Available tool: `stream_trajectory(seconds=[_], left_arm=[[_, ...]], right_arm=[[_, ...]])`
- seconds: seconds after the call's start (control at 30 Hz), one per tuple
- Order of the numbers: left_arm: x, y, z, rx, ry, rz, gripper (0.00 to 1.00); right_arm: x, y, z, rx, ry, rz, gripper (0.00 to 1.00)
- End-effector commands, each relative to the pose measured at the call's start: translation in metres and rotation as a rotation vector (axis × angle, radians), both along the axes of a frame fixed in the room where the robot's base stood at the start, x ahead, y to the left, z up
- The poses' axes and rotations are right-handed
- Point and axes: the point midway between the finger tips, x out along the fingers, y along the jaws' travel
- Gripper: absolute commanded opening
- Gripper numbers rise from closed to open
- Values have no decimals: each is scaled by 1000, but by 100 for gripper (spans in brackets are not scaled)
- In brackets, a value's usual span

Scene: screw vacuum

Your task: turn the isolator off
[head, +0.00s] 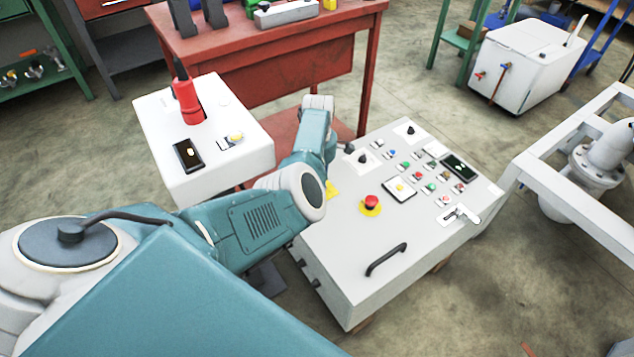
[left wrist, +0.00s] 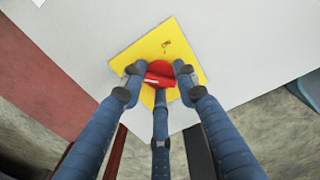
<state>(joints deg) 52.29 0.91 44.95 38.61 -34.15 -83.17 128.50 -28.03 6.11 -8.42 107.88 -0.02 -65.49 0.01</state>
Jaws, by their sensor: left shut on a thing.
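The isolator is a red rotary knob (left wrist: 158,69) on a square yellow plate (left wrist: 147,48), fixed to a pale surface in the left wrist view. The plate looks turned like a diamond, with a small mark near its upper part. My left gripper (left wrist: 160,82) has blue fingers shut around the red knob from both sides, with another finger below. In the head view a bit of yellow plate (head: 332,191) shows on the grey control cabinet beside my arm. The knob and my left fingers are hidden there by my arm. My right gripper is not in view.
The grey control cabinet (head: 335,262) carries a red emergency button (head: 371,203), several small buttons and a black handle (head: 386,259). A white box (head: 152,128) with a red-handled device (head: 187,101) stands left. A red workbench (head: 300,60) is behind. Floor is open at lower right.

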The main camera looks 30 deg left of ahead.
Motion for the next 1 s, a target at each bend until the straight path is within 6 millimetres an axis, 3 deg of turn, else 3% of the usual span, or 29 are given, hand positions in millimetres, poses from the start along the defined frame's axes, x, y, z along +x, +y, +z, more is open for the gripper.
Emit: stream_trajectory(seconds=[0.03,0.6,0.63,0.7,1.0], left_arm=[[3,-8,-1,-15,-6,13,4],[5,-5,1,-11,-15,49,5],[6,-5,2,-10,-15,49,33],[6,-5,2,-10,-15,49,47],[4,-2,2,-5,-11,48,49]], right_arm=[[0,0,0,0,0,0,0],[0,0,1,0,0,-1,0],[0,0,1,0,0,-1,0],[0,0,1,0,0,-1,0],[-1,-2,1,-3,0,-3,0]])
